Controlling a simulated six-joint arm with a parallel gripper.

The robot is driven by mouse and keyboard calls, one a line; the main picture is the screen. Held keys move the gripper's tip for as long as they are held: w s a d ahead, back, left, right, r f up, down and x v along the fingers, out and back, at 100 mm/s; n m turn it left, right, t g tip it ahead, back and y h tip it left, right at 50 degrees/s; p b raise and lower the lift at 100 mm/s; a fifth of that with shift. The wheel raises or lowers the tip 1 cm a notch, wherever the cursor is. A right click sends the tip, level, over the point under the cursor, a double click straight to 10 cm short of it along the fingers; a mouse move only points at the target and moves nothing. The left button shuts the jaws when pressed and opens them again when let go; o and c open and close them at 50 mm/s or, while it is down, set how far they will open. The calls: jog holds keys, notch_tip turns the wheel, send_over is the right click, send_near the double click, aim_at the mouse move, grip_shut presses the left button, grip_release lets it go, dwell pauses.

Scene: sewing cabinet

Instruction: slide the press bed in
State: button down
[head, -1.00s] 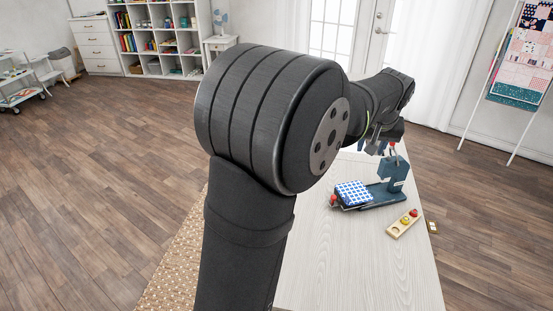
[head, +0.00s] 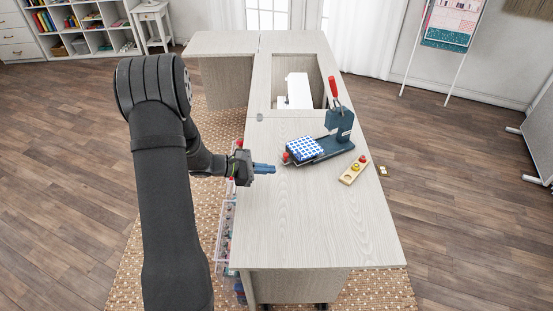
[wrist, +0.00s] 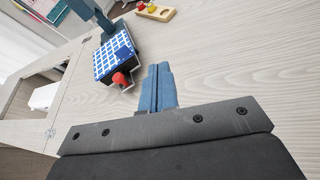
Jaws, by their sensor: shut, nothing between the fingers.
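The heat press (head: 341,124) stands on the cabinet top, with a dark blue-grey frame and a red-handled lever raised. Its bed (head: 304,148), covered in blue-and-white checks, sticks out to the left of the press head. A red knob (head: 286,157) sits at the bed's left end. My gripper (head: 272,168) is shut and empty, its blue fingers pointing right, just left of the knob and apart from it. In the wrist view the shut fingers (wrist: 158,88) are to the right of the bed (wrist: 115,57) and its red knob (wrist: 120,79).
A wooden strip with red and yellow buttons (head: 353,169) lies right of the press. A small brass-coloured piece (head: 382,171) is at the right edge. Behind is an open recess with a white sewing machine (head: 297,90). The front of the tabletop (head: 320,225) is clear.

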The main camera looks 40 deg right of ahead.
jog(key=w+a+f+n+t+h, duration=0.1)
jog(key=w+n, duration=0.1)
jog(key=w+a+f+n+t+h, duration=0.1)
jog(key=w+n+t, duration=0.1)
jog(key=w+a+n+t+h, duration=0.1)
jog(key=w+a+n, duration=0.1)
jog(key=shift+w+a+f+n+h, duration=0.1)
jog(key=shift+w+f+n+h, duration=0.2)
jog(key=shift+f+h, duration=0.1)
jog(key=shift+w+f+t, duration=0.1)
jog(key=shift+t, duration=0.2)
send_near(296, 152)
jog(key=shift+w+d+f, duration=0.25)
jog(key=shift+d+f, duration=0.2)
jog(key=shift+d, duration=0.1)
jog(key=shift+w+d+f, duration=0.25)
jog(key=shift+d+f, duration=0.15)
jog(key=shift+d, duration=0.15)
jog(key=x, duration=0.2)
jog(key=r+x, duration=0.1)
jog(key=x, duration=0.2)
jog(key=s+x, duration=0.1)
jog(key=x, duration=0.1)
jog(key=shift+s+d+r, duration=0.15)
jog(key=shift+d, duration=0.2)
jog(key=shift+a, duration=0.1)
jog(key=v, duration=1.4)
